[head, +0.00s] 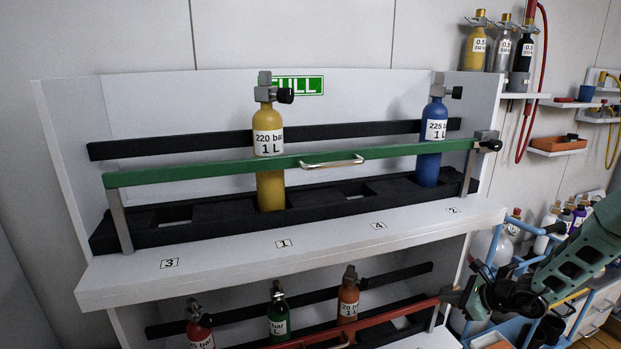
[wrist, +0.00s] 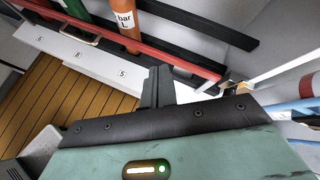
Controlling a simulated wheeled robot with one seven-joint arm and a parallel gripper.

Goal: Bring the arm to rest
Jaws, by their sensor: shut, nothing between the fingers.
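My arm reaches in from the right edge of the head view, green and black. My gripper (head: 458,297) is beside the right end of the lower shelf's red bar (head: 385,326); whether they touch cannot be told. In the wrist view the fingers (wrist: 157,88) are together and empty, in front of the red bar (wrist: 150,52) and the numbered white shelf edge (wrist: 70,52).
The upper shelf holds a yellow cylinder (head: 269,140) and a blue cylinder (head: 432,140) behind a green bar (head: 225,167). Red (head: 200,332), green (head: 278,318) and orange (head: 348,302) cylinders stand below. A blue-framed cart (head: 497,250) stands close to my arm.

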